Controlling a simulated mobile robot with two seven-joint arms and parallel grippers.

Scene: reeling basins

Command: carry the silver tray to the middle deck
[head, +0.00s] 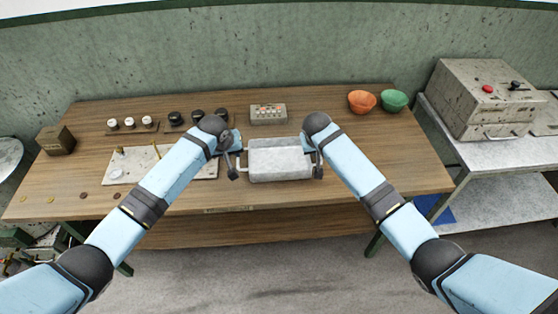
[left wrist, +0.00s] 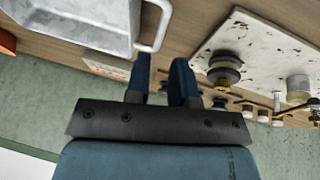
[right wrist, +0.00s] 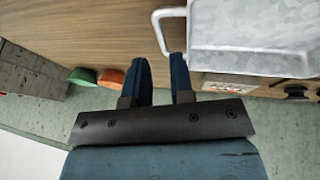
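The silver tray (head: 280,160) is on the wooden table near its front edge, with a white bar handle at each end. It also shows in the left wrist view (left wrist: 85,22) and the right wrist view (right wrist: 250,28). My left gripper (left wrist: 162,62) is open at the tray's left handle (left wrist: 160,28); the handle appears just beyond its fingertips. My right gripper (right wrist: 162,58) is open at the right handle (right wrist: 158,32), which lines up with the gap between its fingers. Contact cannot be told. No deck is plainly identifiable as the middle one.
A speckled panel (head: 200,170) with small fittings lies left of the tray. Behind stand a button box (head: 268,114), dark knobs (head: 176,117), an orange bowl (head: 361,101) and a green bowl (head: 394,100). A right-hand stand (head: 500,158) bears a metal box (head: 484,98) and has a lower shelf (head: 490,203).

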